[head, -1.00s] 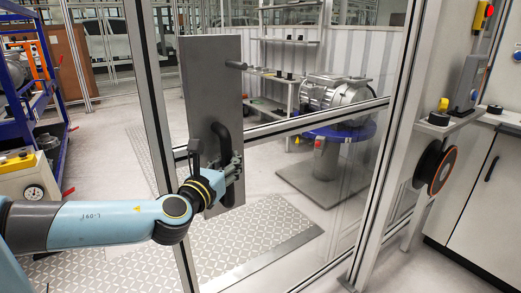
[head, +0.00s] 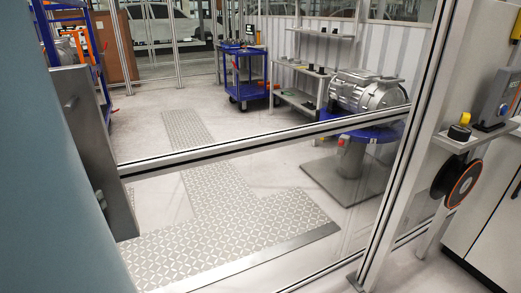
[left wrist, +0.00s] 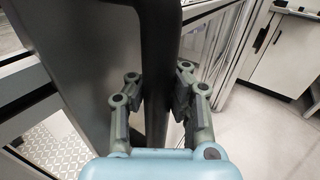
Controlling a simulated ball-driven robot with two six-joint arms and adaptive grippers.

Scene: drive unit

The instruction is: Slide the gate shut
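The gate is a clear panel in an aluminium frame, with a crossbar (head: 250,150) running across the head view. A grey metal plate (head: 88,140) on it stands at the left, partly covered by my left arm. In the left wrist view, the plate (left wrist: 85,70) carries a black upright bar handle (left wrist: 158,60). My left gripper (left wrist: 158,100) has one finger on each side of the handle, and the pads look closed on it. My left gripper is hidden in the head view. My right gripper is in neither view.
An aluminium post (head: 412,150) stands right of the panel, beside a shelf with a black-orange reel (head: 456,183). Behind the panel are a blue round stand (head: 362,133) with a metal drive unit (head: 368,95), a blue cart (head: 245,75) and patterned floor plates (head: 225,230).

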